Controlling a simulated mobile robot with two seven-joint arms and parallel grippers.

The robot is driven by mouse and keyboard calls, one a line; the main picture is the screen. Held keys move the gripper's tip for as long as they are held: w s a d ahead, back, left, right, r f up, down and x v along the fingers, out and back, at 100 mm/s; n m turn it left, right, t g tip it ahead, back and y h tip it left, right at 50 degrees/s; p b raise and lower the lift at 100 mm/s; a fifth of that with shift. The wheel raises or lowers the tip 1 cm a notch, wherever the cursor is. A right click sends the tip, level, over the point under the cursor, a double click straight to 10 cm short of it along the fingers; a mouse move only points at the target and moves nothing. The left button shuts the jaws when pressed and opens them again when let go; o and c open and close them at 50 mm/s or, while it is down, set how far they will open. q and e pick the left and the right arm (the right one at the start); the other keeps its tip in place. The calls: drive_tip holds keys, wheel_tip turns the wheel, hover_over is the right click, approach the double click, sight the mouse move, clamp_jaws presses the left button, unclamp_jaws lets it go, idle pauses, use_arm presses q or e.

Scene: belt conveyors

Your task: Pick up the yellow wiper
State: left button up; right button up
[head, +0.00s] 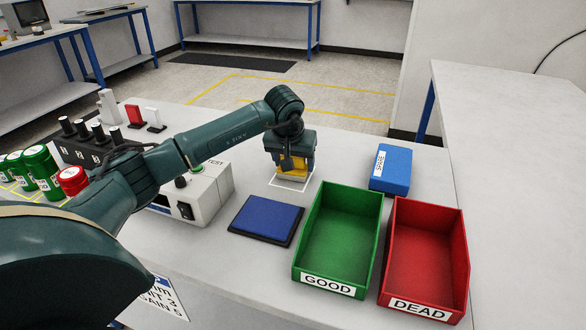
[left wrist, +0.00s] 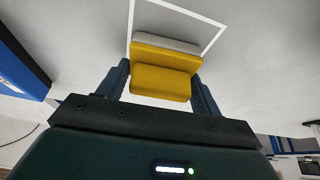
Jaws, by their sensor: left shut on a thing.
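The yellow wiper (head: 292,172) is a yellow block with a pale grey-white lower part. It stands within a white outlined square on the table, under my left gripper (head: 291,158). In the left wrist view the wiper (left wrist: 162,80) sits between the two fingers of the left gripper (left wrist: 160,84), which are shut on its sides. The pale part is at its far end, and I cannot tell whether it touches the table. My right gripper is in neither view.
A blue pad (head: 264,218), a green GOOD bin (head: 318,272), a red DEAD bin (head: 423,295) and a blue SPARE box (head: 391,170) stand near the wiper. A white tester (head: 196,192), a dark rack (head: 84,153) and green cans (head: 42,168) are at left.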

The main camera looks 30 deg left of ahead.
use_arm(q)
drive_tip(key=shift+c, duration=1)
wheel_tip(320, 180, up, 10)
drive_tip(key=shift+r, duration=0.1)
drive_tip(key=o, duration=0.4)
drive_tip(key=c, duration=0.3)
drive_tip(key=shift+s, duration=0.1)
